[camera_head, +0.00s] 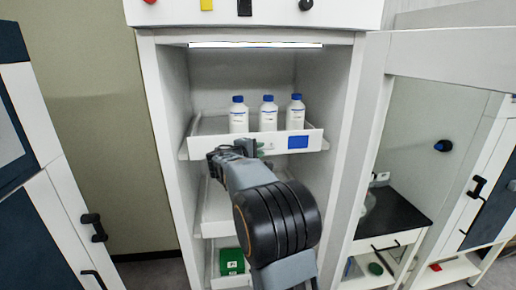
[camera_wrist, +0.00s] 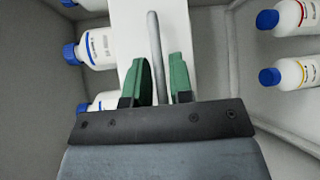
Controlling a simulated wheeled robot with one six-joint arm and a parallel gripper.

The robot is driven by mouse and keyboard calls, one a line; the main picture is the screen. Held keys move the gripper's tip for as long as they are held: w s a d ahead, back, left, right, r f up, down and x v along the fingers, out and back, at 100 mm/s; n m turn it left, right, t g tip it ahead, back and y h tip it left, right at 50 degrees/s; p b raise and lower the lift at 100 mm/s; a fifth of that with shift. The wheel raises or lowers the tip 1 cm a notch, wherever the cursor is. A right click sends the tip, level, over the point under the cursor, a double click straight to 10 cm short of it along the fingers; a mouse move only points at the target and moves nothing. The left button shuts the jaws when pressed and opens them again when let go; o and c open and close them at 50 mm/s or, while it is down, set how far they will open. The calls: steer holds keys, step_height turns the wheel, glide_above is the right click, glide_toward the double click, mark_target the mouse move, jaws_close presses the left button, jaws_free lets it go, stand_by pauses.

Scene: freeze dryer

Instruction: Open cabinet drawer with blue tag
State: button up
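The white drawer (camera_head: 222,146) with the blue tag (camera_head: 298,142) is the upper one in the open cabinet. Several white bottles with blue caps stand in it, such as the middle bottle (camera_head: 268,114). My gripper (camera_head: 250,148) is at the left part of its front in the head view, partly hidden by my arm. In the wrist view, my gripper (camera_wrist: 162,78) has its two green fingers apart, one on each side of a grey handle bar (camera_wrist: 155,50). A gap shows between the bar and the right finger. Whether the left finger touches is unclear.
A lower shelf or drawer (camera_head: 214,212) lies below, with a green box (camera_head: 231,261) near the bottom. A bench with a black top (camera_head: 397,214) is at the right.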

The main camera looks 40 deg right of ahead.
steer(key=shift+d, duration=0.15)
jaws_close()
steer(key=shift+f, duration=0.15)
stand_by(0.4)
